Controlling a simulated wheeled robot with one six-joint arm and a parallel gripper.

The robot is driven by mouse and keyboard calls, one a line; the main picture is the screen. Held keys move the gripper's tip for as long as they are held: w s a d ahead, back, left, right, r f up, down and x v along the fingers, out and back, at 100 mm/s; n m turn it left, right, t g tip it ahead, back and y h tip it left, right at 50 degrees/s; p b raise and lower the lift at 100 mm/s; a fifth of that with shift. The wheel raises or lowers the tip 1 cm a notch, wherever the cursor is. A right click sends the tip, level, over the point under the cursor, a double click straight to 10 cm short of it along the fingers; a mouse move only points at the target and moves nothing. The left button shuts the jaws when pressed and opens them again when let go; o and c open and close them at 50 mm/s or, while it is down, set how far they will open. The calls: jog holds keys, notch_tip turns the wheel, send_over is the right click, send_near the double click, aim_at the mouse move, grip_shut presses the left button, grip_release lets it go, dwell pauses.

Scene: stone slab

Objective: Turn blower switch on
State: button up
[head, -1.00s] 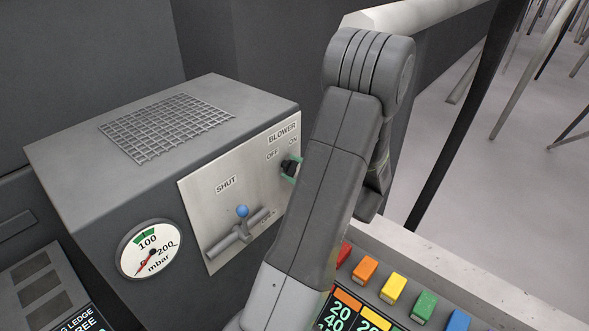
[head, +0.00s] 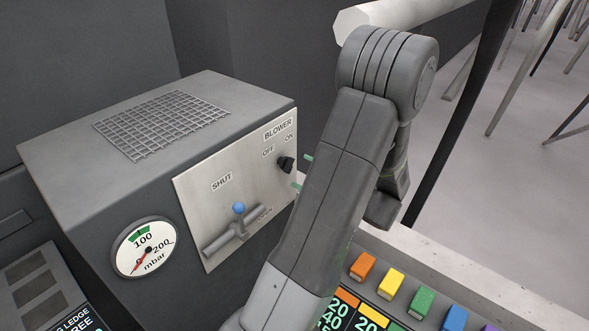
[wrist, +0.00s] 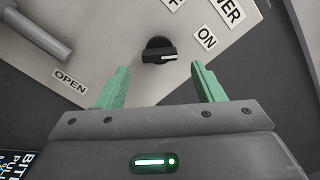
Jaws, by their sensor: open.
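The blower switch (head: 286,163) is a black rotary knob on the pale metal panel (head: 215,228), below the OFF and ON labels. In the wrist view the knob (wrist: 159,50) shows a white mark on its right side, toward the ON label (wrist: 207,38) rather than OFF. My gripper (head: 302,172) is to the right of the knob, facing the panel, its two green fingertips apart. In the wrist view my gripper (wrist: 160,67) is open and empty, the knob just beyond the fingertips, clear of both. My arm hides most of the gripper in the head view.
A blue-tipped lever (head: 239,209) between the SHUT and OPEN labels is left of the knob. A pressure gauge (head: 144,247) and a top grille (head: 161,124) are on the same box. Several coloured buttons (head: 391,283) lie at the lower right.

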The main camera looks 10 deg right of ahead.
aim_at(291, 167)
jog(key=v, duration=0.8)
jog(key=shift+s+d, duration=0.1)
jog(key=x, duration=1.4)
jog(key=shift+p, duration=0.4)
jog(key=shift+s+d, duration=0.1)
jog(key=shift+s, duration=0.05)
